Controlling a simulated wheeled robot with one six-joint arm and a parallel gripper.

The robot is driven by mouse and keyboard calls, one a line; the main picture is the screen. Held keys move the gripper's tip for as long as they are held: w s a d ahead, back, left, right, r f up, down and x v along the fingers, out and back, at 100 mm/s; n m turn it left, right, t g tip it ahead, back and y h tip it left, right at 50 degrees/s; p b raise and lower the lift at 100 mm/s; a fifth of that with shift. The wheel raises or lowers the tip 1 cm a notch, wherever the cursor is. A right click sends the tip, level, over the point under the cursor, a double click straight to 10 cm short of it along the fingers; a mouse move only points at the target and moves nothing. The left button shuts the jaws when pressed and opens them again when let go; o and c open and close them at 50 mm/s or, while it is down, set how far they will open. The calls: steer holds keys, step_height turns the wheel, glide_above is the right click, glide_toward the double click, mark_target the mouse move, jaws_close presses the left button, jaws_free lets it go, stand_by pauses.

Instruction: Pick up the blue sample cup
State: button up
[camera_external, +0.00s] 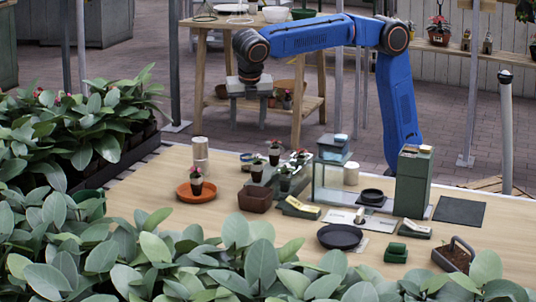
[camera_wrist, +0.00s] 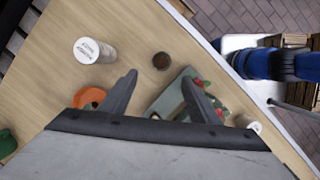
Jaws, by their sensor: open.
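A small blue item with a pale top (camera_external: 341,138) sits on top of the dark-framed glass case (camera_external: 331,153) in the outside view. It may be the blue sample cup, but it is too small to tell for sure. My gripper (camera_external: 249,120) is open and empty, pointing down high over the far side of the table, left of and above the glass case. In the wrist view, my open gripper (camera_wrist: 160,77) has its fingers spread with nothing between them. I cannot make out a blue cup there.
Below my gripper are a lidded cylinder (camera_wrist: 95,50), a small brown round thing (camera_wrist: 161,61), an orange saucer (camera_wrist: 88,97) and a tray of red-flowered plants (camera_wrist: 168,100). A tall green box (camera_external: 412,185) stands right of the case. Leafy plants (camera_external: 260,262) crowd the near edge.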

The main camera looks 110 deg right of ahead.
glide_above(247, 157)
steer(key=w+a, duration=0.1)
steer(key=a, duration=0.2)
step_height(247, 157, down, 8)
steer(key=shift+w+a+f, duration=0.1)
steer(key=shift+a, duration=0.05)
steer(key=shift+x, duration=2.6)
steer(key=c, duration=1.1)
